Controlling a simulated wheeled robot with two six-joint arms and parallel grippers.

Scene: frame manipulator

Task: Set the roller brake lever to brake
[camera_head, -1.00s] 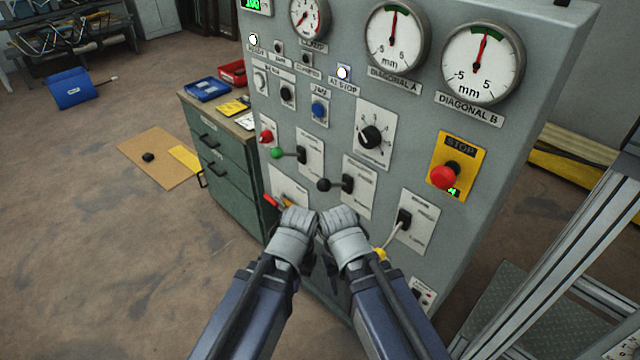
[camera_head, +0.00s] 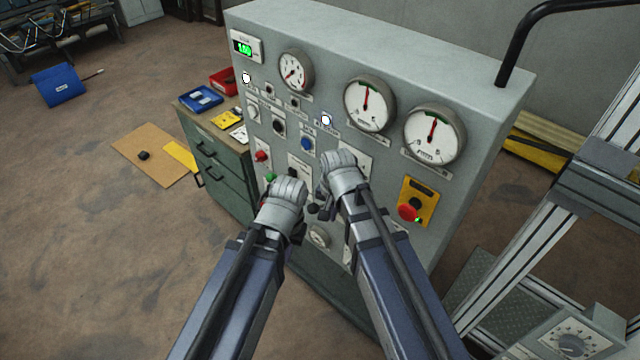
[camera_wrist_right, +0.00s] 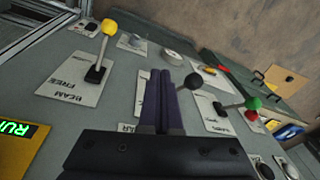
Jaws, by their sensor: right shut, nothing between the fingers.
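The grey control panel (camera_head: 480,110) carries several levers; I cannot read which one is marked roller brake. In the right wrist view, a yellow-knobbed lever (camera_wrist_right: 109,27) stands on a plate reading "BEAM FREE". A dark-knobbed lever (camera_wrist_right: 193,81) is just right of my right fingers, and a green-knobbed lever (camera_wrist_right: 253,103) is farther right. My right gripper (camera_wrist_right: 168,75) is shut and empty, and appears close to the panel; it also shows in the head view (camera_head: 328,195). My left gripper (camera_head: 296,222) is beside it, lower left, its fingers hidden. My arms cover much of the lever area.
A red stop button (camera_head: 409,212) on a yellow plate is right of my right arm. Gauges (camera_head: 434,133) line the panel's upper part. A green drawer cabinet (camera_head: 222,165) with bins stands left. A metal frame (camera_head: 540,225) stands at right. The left floor is mostly open.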

